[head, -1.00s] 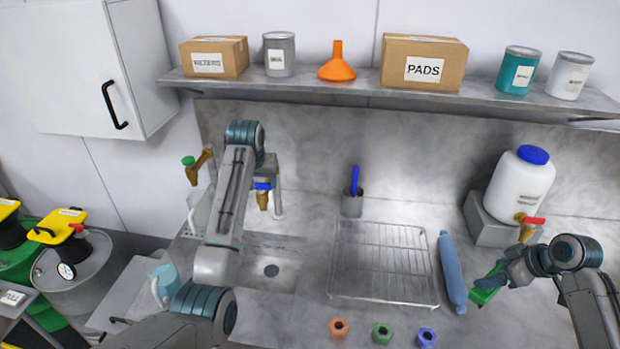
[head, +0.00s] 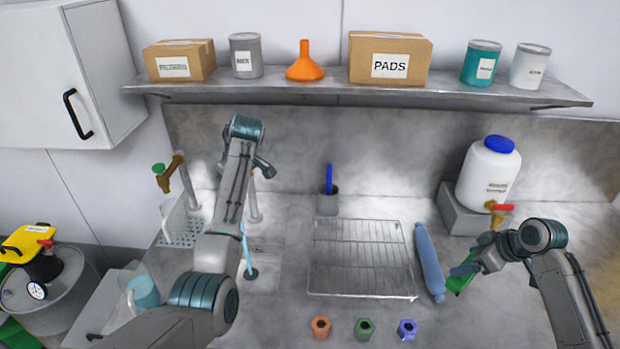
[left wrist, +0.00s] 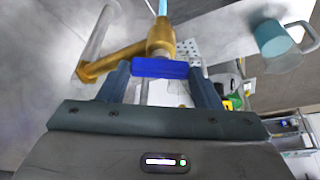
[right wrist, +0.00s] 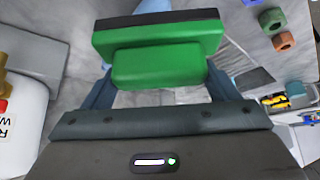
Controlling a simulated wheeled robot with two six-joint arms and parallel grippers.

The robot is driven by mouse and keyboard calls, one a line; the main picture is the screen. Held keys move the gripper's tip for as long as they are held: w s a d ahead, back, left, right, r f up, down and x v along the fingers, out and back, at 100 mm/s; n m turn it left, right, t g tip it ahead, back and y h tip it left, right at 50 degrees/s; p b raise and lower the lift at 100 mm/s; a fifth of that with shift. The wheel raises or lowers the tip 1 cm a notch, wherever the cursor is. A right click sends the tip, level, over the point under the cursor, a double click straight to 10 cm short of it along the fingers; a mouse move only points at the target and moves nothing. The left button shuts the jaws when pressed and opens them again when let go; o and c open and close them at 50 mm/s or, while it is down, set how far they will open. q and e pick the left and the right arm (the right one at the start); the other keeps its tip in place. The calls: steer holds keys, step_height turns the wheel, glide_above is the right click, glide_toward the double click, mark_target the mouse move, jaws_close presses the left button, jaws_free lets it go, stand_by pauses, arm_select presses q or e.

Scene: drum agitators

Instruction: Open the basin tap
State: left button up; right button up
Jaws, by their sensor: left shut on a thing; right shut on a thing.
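The basin tap is a brass spout with a blue bar handle (left wrist: 160,68) on a grey standpipe. My left gripper (left wrist: 160,74) is shut on that handle, one finger at each end. In the head view my left arm hides the brass spout and the handle; part of the standpipe (head: 254,200) shows. A light blue stream of water (head: 245,248) falls into the sink basin (head: 266,282) near its drain. The stream also shows above the spout in the left wrist view (left wrist: 163,7). My right gripper (head: 468,268) is shut on a green block with a dark layer (right wrist: 158,58).
A green-handled brass tap (head: 168,174) stands left of the basin. A wire rack (head: 362,262), a blue roller-like cylinder (head: 429,262) and three coloured nuts lie to the right. A white jug with a red-handled tap (head: 490,178) stands at right. A shelf (head: 350,94) hangs above.

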arm_select(q)
steer(key=n+g, duration=0.1)
steer(key=n, duration=0.1)
steer(key=shift+w+n+y, duration=0.15)
steer(key=shift+n+y, duration=0.15)
steer(key=shift+n, duration=0.1)
arm_select(e)
steer(key=shift+f, duration=0.25)
arm_select(q)
steer(key=shift+r+n+g+b, duration=0.1)
steer(key=shift+n+g+b, duration=0.6)
steer(key=shift+n, duration=1)
arm_select(e)
steer(key=shift+f, duration=0.5)
arm_select(q)
steer(key=o, duration=1)
steer(key=shift+w, duration=0.1)
